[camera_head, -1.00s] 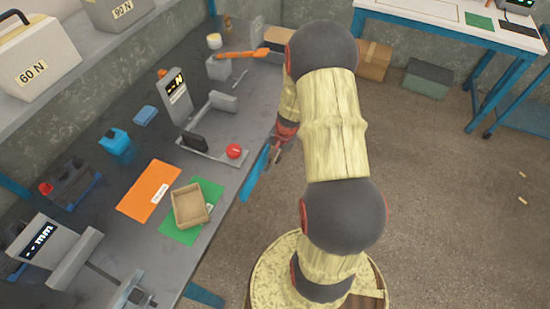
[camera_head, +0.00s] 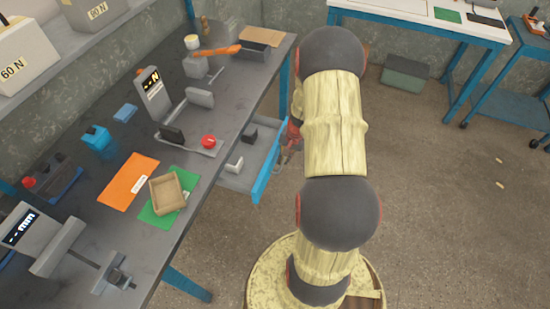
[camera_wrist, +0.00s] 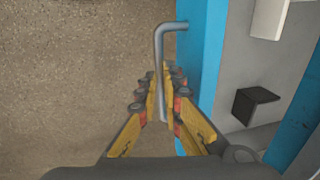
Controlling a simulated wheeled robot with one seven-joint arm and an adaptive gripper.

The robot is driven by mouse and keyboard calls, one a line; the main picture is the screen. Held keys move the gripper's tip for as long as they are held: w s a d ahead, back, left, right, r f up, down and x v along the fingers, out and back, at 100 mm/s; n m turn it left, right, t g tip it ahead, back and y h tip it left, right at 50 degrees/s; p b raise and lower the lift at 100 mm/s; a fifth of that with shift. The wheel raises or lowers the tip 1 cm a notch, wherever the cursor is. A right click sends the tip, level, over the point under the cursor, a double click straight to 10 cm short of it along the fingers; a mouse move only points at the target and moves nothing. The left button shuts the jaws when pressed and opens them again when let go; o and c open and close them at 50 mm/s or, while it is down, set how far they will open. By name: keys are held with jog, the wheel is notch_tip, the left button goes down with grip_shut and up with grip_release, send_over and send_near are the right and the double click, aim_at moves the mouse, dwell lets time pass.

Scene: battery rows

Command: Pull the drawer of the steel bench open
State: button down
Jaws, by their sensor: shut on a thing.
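The steel bench (camera_head: 214,152) stands at the left in the head view. Its drawer (camera_head: 262,172) has a blue front and is partly out, with a dark block (camera_head: 249,135) and a light block (camera_head: 234,163) inside. In the wrist view the blue drawer front (camera_wrist: 208,60) carries a grey bar handle (camera_wrist: 159,60). My gripper (camera_wrist: 160,95) is shut on the handle, with a finger on each side of it. In the head view my gripper (camera_head: 291,143) is at the drawer front, partly hidden by my arm.
On the bench top are an open cardboard box (camera_head: 167,192) on a green mat (camera_head: 152,215), an orange mat (camera_head: 128,181) and a test stand with a red button (camera_head: 208,141). A white table (camera_head: 430,18) stands at the back right. Floor right of my arm is mostly clear.

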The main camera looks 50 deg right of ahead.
jog(key=s+d, duration=0.4)
jog(key=s, duration=0.7)
jog(key=shift+d+b, duration=0.2)
jog(key=shift+b, duration=0.15)
jog(key=c, duration=2)
grip_release()
jog(key=shift+c, duration=0.2)
jog(key=shift+o, duration=0.6)
notch_tip(320, 180, up, 12)
jog(key=s+d, duration=0.1)
jog(key=s, duration=0.1)
jog(key=shift+f, duration=0.15)
jog(key=shift+s+a, duration=0.1)
